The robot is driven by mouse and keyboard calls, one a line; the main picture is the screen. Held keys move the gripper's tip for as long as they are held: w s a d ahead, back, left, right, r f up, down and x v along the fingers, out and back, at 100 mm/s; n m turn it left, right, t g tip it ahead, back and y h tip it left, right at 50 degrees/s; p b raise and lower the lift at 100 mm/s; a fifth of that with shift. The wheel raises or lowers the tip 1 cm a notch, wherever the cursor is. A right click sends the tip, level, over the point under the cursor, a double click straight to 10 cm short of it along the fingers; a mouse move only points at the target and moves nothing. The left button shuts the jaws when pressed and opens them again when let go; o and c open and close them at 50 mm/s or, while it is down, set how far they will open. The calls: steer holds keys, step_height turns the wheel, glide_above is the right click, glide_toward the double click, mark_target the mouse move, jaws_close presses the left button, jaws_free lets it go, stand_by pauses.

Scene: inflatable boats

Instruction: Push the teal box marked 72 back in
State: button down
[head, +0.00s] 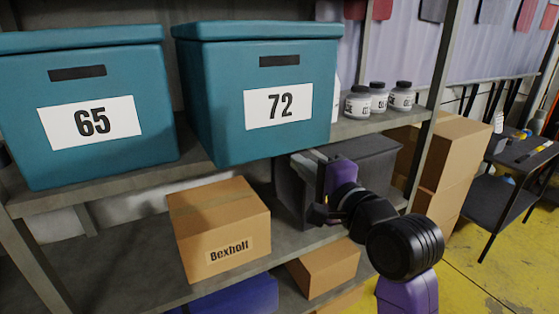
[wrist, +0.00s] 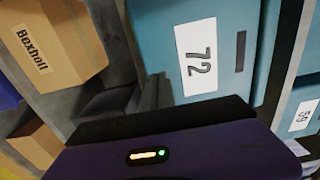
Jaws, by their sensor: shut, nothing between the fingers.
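The teal box marked 72 (head: 208,110) stands upright with its lid on, on the upper shelf in the head view. Its lower front reaches out over the shelf's front edge, farther forward than the box marked 65. Its white label and dark handle slot face me. In the wrist view the box (wrist: 220,25) fills the upper right, turned on its side. My gripper (head: 303,160) is shut and empty, just below the box's lower right front; its grey fingers also show in the wrist view (wrist: 153,92). I cannot tell whether they touch the box.
The teal box marked 65 (head: 95,160) stands to the left on the same shelf (head: 110,193). White jars (head: 378,98) stand to the right. A Bexholt carton (head: 215,225) and a dark grey bin (head: 375,155) sit on the lower shelf.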

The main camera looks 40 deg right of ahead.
mark_target(273, 142)
steer(key=b, duration=0.4)
steer(key=shift+w+d+f, duration=0.1)
steer(key=shift+w+f, duration=0.05)
steer(key=shift+w, duration=0.1)
steer(key=p+x, duration=0.1)
steer(key=x, duration=0.2)
steer(key=p+x, duration=0.1)
steer(key=x, duration=0.3)
steer(key=shift+w+d+r, duration=0.15)
steer(key=shift+w+r, duration=0.05)
steer(key=shift+w, duration=0.1)
steer(key=shift+w+d+p, duration=0.15)
steer(key=shift+w+p, duration=0.2)
steer(key=shift+w, duration=0.3)
steer(key=p+x, duration=0.1)
steer(key=x, duration=0.8)
steer(key=shift+w, duration=0.2)
